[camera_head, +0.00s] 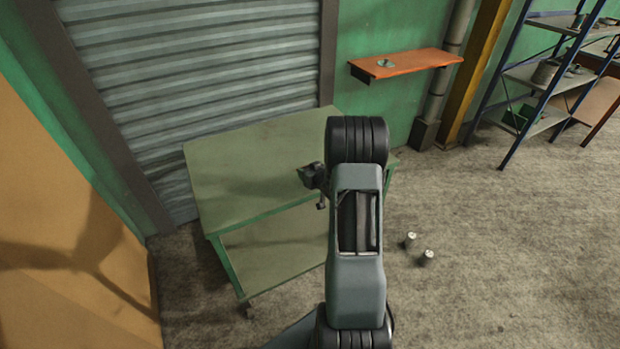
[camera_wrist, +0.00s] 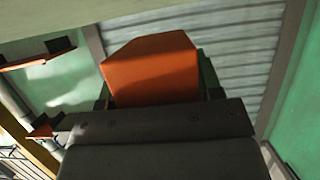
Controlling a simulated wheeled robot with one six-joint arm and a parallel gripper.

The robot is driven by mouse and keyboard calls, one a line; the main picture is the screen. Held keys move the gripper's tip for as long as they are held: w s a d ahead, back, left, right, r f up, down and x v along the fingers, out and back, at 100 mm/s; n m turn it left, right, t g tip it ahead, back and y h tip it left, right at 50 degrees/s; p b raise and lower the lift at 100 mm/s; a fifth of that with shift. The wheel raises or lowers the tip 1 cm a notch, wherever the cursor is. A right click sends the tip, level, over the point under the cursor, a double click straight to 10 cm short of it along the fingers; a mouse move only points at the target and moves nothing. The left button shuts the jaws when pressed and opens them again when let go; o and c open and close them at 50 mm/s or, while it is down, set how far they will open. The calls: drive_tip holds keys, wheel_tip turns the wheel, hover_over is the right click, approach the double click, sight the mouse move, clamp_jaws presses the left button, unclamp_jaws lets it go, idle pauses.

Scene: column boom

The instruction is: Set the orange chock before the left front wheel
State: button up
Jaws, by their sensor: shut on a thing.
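The orange chock (camera_wrist: 150,70) fills the middle of the wrist view. My gripper (camera_wrist: 157,93) is shut on it, its dark fingers partly showing at the chock's two sides. In the head view the chock is hidden, and only a dark part of my wrist shows left of my arm, over the green cart (camera_head: 235,165). A dark caster wheel (camera_head: 248,311) shows on the floor under the cart's near left corner. Its other wheels are hidden or too unclear to make out. The chock is apart from this caster.
Two small metal cylinders (camera_head: 409,240) (camera_head: 427,257) stand on the floor right of my arm. An orange wall shelf (camera_head: 405,64) and a blue rack (camera_head: 545,80) are behind. A tan panel (camera_head: 65,230) stands at left. The floor at right is mostly clear.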

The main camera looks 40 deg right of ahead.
drive_tip(key=shift+w+d+f, duration=0.1)
drive_tip(key=shift+w+f, duration=0.05)
drive_tip(key=shift+f, duration=0.5)
drive_tip(key=shift+w+d+f, duration=0.1)
drive_tip(key=shift+f, duration=0.5)
drive_tip(key=shift+f+p, duration=0.3)
drive_tip(key=shift+f, duration=0.35)
drive_tip(key=shift+f, duration=0.2)
drive_tip(key=o, duration=1)
drive_tip(key=shift+r, duration=0.15)
